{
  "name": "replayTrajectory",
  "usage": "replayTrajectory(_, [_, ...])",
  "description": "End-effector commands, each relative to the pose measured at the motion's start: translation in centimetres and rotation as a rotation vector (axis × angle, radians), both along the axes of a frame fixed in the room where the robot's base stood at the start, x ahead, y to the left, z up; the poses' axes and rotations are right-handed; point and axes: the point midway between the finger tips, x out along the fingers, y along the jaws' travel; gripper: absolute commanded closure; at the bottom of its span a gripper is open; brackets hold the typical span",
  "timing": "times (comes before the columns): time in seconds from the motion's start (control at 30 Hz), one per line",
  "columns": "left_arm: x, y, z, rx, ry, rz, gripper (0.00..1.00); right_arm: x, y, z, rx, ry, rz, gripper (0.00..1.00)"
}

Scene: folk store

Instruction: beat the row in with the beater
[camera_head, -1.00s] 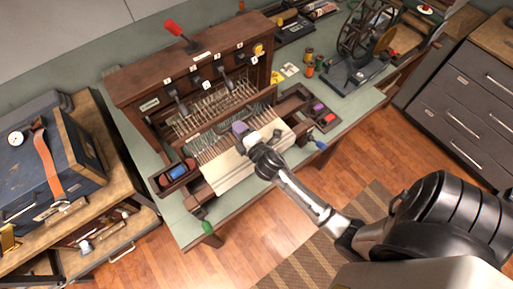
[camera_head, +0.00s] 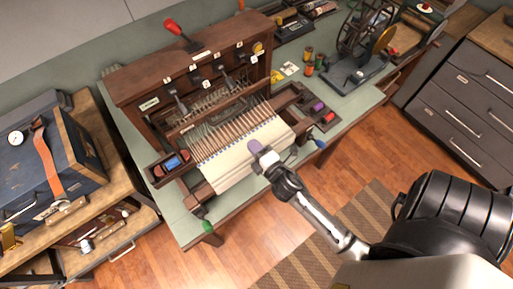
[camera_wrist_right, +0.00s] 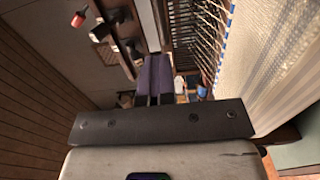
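The wooden table loom (camera_head: 150,85) stands on the green table, with pale woven cloth (camera_head: 232,160) at its front and warp threads (camera_head: 215,135) running back from it. A dark wooden crossbar, which looks like the beater (camera_head: 222,106), lies across the warp behind the cloth, close to the heddles. My right gripper (camera_head: 255,147) is over the right part of the cloth, in front of the bar and apart from it. Its purple fingers (camera_wrist_right: 155,75) lie together in the right wrist view, with nothing seen between them. The cloth shows at right there (camera_wrist_right: 265,50). My left gripper is out of view.
A tray with red and blue shuttles (camera_head: 172,163) is at the loom's left; another with purple and red ones (camera_head: 318,106) is at its right. A spinning wheel (camera_head: 362,40) stands farther right. A blue case (camera_head: 50,150) is at left.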

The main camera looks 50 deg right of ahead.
Motion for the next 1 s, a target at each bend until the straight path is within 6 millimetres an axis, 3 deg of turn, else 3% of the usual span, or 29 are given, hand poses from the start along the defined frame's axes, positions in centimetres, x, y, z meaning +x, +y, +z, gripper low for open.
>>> replayTrajectory(0.27, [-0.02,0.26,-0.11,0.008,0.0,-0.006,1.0,-1.2,0.27,-0.01,0.0,0.001,-0.001,1.0])
replayTrajectory(1.0, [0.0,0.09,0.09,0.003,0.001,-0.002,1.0,-1.1,0.26,0.02,0.0,0.0,-0.001,1.0])
